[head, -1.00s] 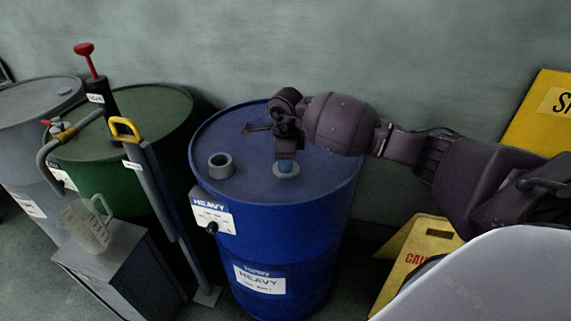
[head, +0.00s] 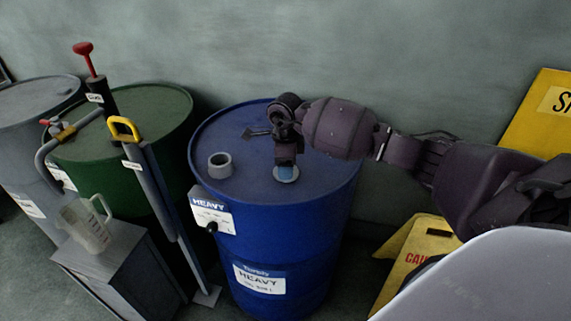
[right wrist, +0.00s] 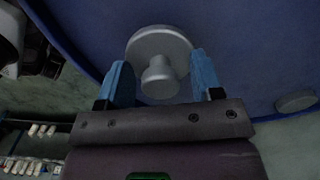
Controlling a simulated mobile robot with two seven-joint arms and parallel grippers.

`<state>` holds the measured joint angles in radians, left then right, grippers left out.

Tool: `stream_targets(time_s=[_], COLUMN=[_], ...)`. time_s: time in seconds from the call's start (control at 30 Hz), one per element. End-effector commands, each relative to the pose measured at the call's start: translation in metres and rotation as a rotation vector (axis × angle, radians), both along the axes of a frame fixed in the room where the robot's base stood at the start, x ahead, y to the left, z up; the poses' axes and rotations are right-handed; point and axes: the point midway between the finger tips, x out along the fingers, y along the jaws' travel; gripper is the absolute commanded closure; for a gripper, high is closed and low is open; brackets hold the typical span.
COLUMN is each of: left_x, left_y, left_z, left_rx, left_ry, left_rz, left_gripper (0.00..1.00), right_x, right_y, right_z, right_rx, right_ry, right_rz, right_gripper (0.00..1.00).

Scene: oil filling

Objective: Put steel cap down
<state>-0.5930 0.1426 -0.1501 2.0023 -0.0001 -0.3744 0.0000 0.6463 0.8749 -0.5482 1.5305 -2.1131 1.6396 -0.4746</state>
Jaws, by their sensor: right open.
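The steel cap (head: 286,178) is a grey disc with a knob. It rests on the top of the blue drum (head: 255,140), near the drum's front right. In the right wrist view the cap (right wrist: 160,50) lies with its knob toward me, between the two blue fingers. My right gripper (head: 286,170) is over the cap; in the right wrist view its fingers (right wrist: 160,66) stand apart, with gaps beside the knob. The cap's far side is partly hidden in the head view. My left gripper is not in view.
A grey ring-shaped opening (head: 220,165) stands on the drum's left side. A hand pump (head: 130,150), a green drum (head: 150,120) and a clear jug (head: 88,222) on a grey box (head: 125,265) are to the left. Yellow caution signs (head: 420,245) stand at right.

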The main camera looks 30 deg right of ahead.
Motion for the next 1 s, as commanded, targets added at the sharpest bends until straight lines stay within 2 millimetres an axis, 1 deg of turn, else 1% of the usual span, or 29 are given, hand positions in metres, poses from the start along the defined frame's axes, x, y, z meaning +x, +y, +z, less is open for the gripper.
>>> stream_targets(time_s=[0.03,0.17,0.5,0.6,0.7,0.8,0.87,0.97,1.0], left_x=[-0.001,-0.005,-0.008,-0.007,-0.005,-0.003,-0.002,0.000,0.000], left_y=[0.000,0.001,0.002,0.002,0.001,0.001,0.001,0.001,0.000], left_z=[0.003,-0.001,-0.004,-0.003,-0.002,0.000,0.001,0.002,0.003], left_rx=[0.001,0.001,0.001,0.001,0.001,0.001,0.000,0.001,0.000], left_ry=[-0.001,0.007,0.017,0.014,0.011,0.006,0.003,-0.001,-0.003], left_rz=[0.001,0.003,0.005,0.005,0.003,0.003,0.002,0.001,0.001], left_gripper=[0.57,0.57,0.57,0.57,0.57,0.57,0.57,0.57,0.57], right_x=[0.000,0.001,0.001,0.001,0.000,0.000,0.000,-0.006,-0.011], right_y=[0.000,-0.001,-0.001,0.000,0.000,0.000,0.001,0.016,0.028], right_z=[0.004,0.019,0.084,0.099,0.110,0.118,0.119,0.107,0.097], right_rx=[0.001,-0.001,-0.002,-0.001,0.000,0.000,0.006,0.070,0.125], right_ry=[-0.002,-0.004,-0.005,-0.004,-0.002,-0.002,0.000,0.010,0.017], right_rz=[0.000,0.000,0.000,0.001,0.000,0.000,0.001,0.008,0.013], right_gripper=[0.40,0.40,0.40,0.40,0.40,0.40,0.40,0.40,0.40])
